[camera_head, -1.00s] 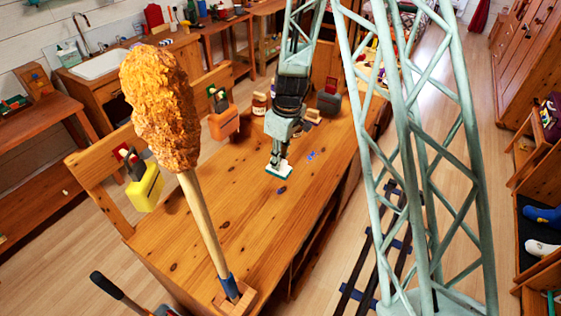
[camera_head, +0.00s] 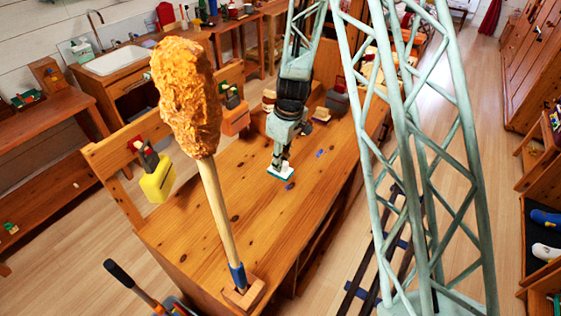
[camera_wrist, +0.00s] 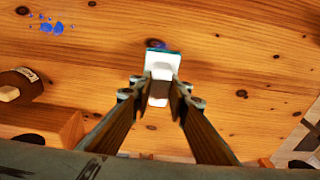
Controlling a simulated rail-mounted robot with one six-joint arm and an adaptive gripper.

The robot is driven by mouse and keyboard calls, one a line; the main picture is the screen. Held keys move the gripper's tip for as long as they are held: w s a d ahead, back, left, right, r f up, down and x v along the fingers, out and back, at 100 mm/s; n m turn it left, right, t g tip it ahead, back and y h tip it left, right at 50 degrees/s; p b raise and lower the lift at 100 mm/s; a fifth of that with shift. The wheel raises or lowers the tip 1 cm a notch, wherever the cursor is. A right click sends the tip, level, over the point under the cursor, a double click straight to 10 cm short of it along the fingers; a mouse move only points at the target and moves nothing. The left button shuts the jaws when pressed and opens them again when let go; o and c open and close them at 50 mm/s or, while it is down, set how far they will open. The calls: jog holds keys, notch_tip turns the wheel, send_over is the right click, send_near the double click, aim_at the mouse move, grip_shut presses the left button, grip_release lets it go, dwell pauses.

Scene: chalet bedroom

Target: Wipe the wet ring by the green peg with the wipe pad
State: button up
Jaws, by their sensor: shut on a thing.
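The wipe pad (camera_head: 281,172), white with a teal base, is held in my gripper (camera_head: 281,158) at or just above the wooden bench top. In the wrist view the pad (camera_wrist: 162,68) sits between the two fingers of my gripper (camera_wrist: 161,100), which are shut on its white grip. A dark blue mark (camera_head: 289,186) lies just beyond the pad's edge; it also shows in the wrist view (camera_wrist: 155,43), partly covered. A second group of blue marks (camera_head: 319,153) lies apart from the pad. I cannot make out a clear ring or a green peg.
A large orange mop-like head (camera_head: 187,95) on a pole stands in a wooden block (camera_head: 243,293) on the bench. Yellow (camera_head: 157,180) and orange (camera_head: 235,118) lock-like items hang at the left edge. A brown jar (camera_wrist: 20,82) is near my gripper.

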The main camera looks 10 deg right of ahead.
aim_at(290, 175)
notch_tip(290, 175, down, 7)
jog(key=shift+r+b, duration=0.1)
jog(key=shift+b, duration=1.1)
jog(key=shift+s+d, duration=0.85)
jog(key=shift+s, duration=0.05)
jog(key=shift+c, duration=0.5)
jog(key=shift+s+d+b, duration=0.45)
jog(key=shift+s, duration=0.1)
jog(key=shift+s+d+r+p, duration=0.1)
jog(key=shift+r+p, duration=0.05)
jog(key=shift+p, duration=0.25)
jog(key=shift+w+a+f+p, duration=0.2)
jog(key=shift+w+a+p, duration=0.55)
jog(key=shift+w+a, duration=0.75)
notch_tip(290, 175, up, 4)
jog(key=shift+d+f+p, duration=0.15)
jog(key=shift+f+p, duration=0.05)
jog(key=shift+p, duration=0.35)
jog(key=shift+w+r, duration=0.15)
jog(key=shift+r, duration=0.45)
jog(key=shift+r+p, duration=0.4)
jog(key=shift+r, duration=0.05)
jog(key=shift+r+p, duration=0.45)
jog(key=shift+r, duration=0.8)
